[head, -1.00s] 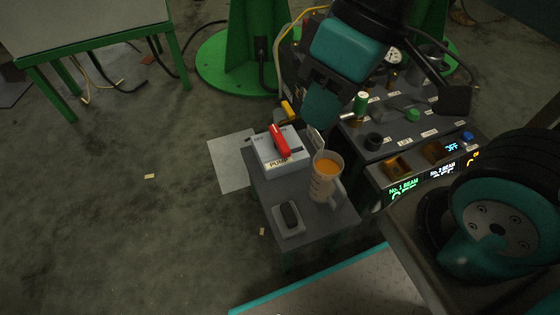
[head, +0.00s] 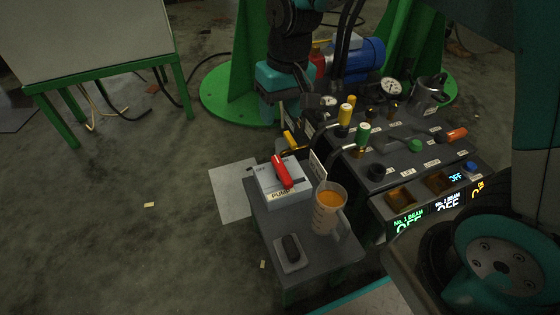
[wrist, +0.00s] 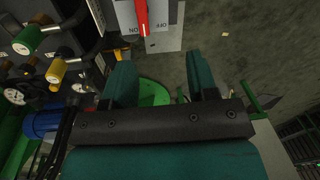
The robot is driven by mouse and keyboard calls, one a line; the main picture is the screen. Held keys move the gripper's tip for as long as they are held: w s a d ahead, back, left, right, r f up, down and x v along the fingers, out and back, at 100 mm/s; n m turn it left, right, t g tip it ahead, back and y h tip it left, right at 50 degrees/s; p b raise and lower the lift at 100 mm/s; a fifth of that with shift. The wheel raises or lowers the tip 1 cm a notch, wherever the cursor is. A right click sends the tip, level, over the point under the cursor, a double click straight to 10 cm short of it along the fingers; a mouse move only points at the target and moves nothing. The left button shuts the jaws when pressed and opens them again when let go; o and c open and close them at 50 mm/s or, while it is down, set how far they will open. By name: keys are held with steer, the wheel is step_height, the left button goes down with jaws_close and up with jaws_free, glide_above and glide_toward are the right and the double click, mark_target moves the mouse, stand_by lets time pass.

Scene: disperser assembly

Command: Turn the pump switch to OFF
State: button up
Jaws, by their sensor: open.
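The pump switch is a pale grey box (head: 287,195) marked PUMP, with a red lever (head: 281,170) on top. It stands on the back of a small dark table, and an OFF label shows at the box's back left. The lever lies slantwise across the box top. In the wrist view, the red lever (wrist: 142,14) is at the top edge, cut off, with ON and OFF printed near its end. My gripper (wrist: 163,80) is open and empty, its two teal fingers apart from the lever. In the head view my gripper (head: 277,112) hangs behind the box, fingertips partly hidden.
A beaker of orange liquid (head: 328,210) stands just right of the box, and a dark device (head: 291,248) lies in front. A control console (head: 400,150) with knobs, hoses and gauges is to the right. Open floor lies left.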

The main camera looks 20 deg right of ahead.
steer(key=m+h, duration=0.1)
steer(key=m, duration=0.1)
glide_above(280, 166)
step_height(280, 166, down, 5)
step_height(280, 166, down, 18)
steer(key=b, duration=0.7)
steer(key=shift+r+b, duration=0.15)
steer(key=shift+b, duration=0.2)
steer(key=c, duration=0.9)
